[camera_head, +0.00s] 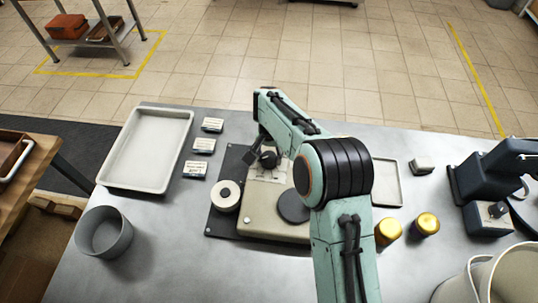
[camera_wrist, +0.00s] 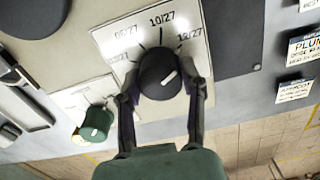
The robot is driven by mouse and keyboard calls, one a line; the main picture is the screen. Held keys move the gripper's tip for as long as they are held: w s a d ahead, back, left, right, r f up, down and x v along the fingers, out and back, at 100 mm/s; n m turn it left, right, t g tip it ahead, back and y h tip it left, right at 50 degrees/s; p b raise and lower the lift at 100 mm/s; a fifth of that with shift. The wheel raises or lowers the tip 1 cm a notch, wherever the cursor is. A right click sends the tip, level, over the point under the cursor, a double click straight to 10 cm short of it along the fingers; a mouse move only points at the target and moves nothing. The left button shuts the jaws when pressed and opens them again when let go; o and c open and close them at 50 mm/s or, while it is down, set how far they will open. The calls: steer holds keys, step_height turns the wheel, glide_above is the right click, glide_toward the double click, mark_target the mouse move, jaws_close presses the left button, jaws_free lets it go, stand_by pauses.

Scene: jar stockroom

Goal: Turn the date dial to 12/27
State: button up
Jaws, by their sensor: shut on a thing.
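The date dial (camera_wrist: 158,72) is a round black knob on a pale plate (camera_wrist: 112,34), with date marks including 10/27 at the top and 12/27 at the upper right. Its white pointer line slants to the upper right, toward the 12/27 side; I cannot tell whether it lines up exactly with that mark. My gripper (camera_wrist: 164,88) is shut on the dial, with one finger at each side of it. In the head view the dial (camera_head: 269,159) sits at the back of the beige machine (camera_head: 262,229), beside my gripper (camera_head: 257,157).
A green knob (camera_wrist: 96,124) with its own scale is nearby. Label cards (camera_head: 203,145), a white tray (camera_head: 183,121) and a label roll (camera_head: 227,195) lie left. A grey pot (camera_head: 103,233) stands at front left. Gold-lidded jars (camera_head: 388,232) and a dark blue device (camera_head: 497,172) stand right.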

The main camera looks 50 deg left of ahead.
mark_target(269, 156)
steer(key=shift+f, duration=0.1)
steer(key=o, duration=1.2)
steer(key=shift+c, duration=0.2)
step_height(269, 156, up, 12)
